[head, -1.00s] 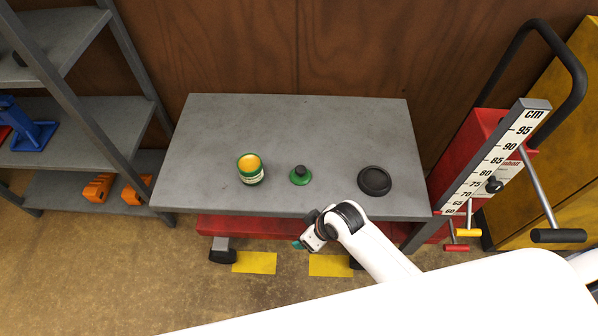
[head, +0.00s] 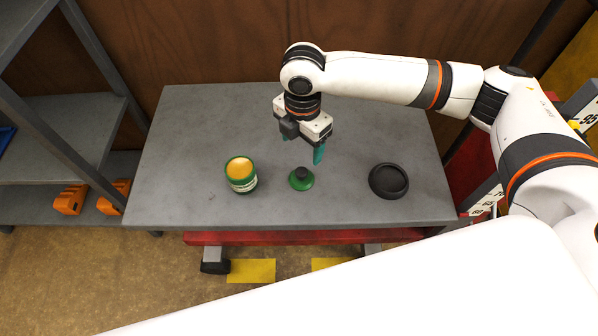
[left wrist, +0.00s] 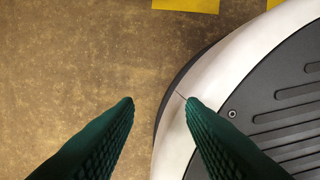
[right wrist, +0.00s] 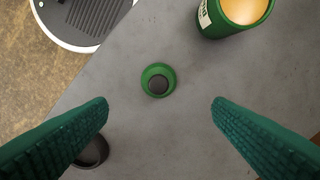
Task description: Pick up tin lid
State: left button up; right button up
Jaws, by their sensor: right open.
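The tin lid (head: 301,179) is a green disc with a dark knob, lying on the grey table top (head: 200,130). In the right wrist view the lid (right wrist: 158,80) shows between and beyond the fingertips. My right gripper (head: 311,150) is open and empty, pointing down above the table just behind the lid, apart from it. Its two green fingers (right wrist: 160,108) are spread wide in the right wrist view. My left gripper (left wrist: 158,102) shows only in the left wrist view, its fingers apart with nothing between them, over the floor and my white base.
An open green tin (head: 241,175) with yellowish contents stands left of the lid. A black round dish (head: 388,181) lies to the right. A grey shelf (head: 60,140) stands at left, and the red lift with its scale (head: 487,200) is at right.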

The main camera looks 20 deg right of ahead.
jog(key=b, duration=0.1)
send_over(302, 172)
notch_tip(302, 172, down, 6)
jog(key=shift+w+r, duration=0.1)
jog(key=shift+r, duration=0.15)
notch_tip(302, 172, down, 6)
jog(key=shift+r+b, duration=0.2)
jog(key=shift+b, duration=0.45)
jog(key=shift+f, duration=0.3)
pick_arm(q)
jog(key=w+d+r, duration=0.1)
jog(key=w+r, duration=0.4)
jog(key=w, duration=0.1)
jog(key=shift+r+t, duration=0.2)
jog(key=shift+t, duration=0.1)
jog(key=shift+w, duration=0.1)
pick_arm(e)
jog(key=c, duration=1.1)
jog(key=shift+o, duration=0.2)
